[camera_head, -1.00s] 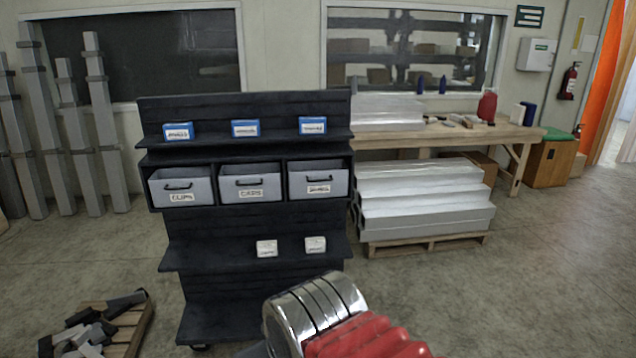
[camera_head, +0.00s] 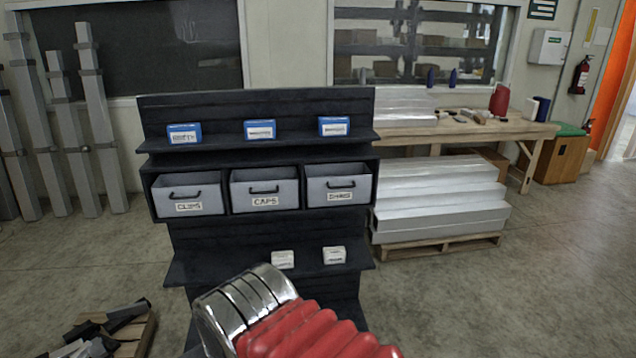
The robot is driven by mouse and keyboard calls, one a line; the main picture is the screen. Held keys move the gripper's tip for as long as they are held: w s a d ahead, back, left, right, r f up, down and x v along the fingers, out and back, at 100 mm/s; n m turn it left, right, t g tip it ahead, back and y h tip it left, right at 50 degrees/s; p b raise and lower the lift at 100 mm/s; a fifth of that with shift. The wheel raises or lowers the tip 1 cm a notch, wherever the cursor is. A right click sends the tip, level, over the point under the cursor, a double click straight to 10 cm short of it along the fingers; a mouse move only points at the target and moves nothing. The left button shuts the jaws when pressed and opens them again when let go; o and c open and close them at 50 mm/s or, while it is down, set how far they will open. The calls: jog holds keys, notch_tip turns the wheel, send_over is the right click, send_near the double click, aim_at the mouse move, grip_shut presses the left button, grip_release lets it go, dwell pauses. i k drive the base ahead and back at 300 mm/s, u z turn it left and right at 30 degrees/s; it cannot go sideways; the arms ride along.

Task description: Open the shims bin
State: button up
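The shims bin (camera_head: 338,187) is a light grey drawer with a dark handle and a white label. It is the rightmost of three bins in the dark rack (camera_head: 205,240) ahead. It sits in its slot in line with the caps bin (camera_head: 264,188) and the clips bin (camera_head: 187,193) to its left. My arm, with a ribbed metal part and a red ribbed sleeve, shows at the bottom centre, below and in front of the rack. My gripper's fingers are not visible. Nothing touches the shims bin.
Blue boxes (camera_head: 334,126) stand on the rack's top shelf. White boxes (camera_head: 334,255) stand on the lower shelf. Stacked silver profiles (camera_head: 440,200) lie on a pallet right of the rack. A crate of dark scraps (camera_head: 135,335) is at lower left. Floor at right is clear.

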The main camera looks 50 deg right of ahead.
aim_at(348, 183)
jog(key=u, duration=0.05)
jog(key=i, duration=0.85)
jog(key=z, duration=0.75)
jog(key=i, duration=0.8)
jog(key=z, duration=0.6)
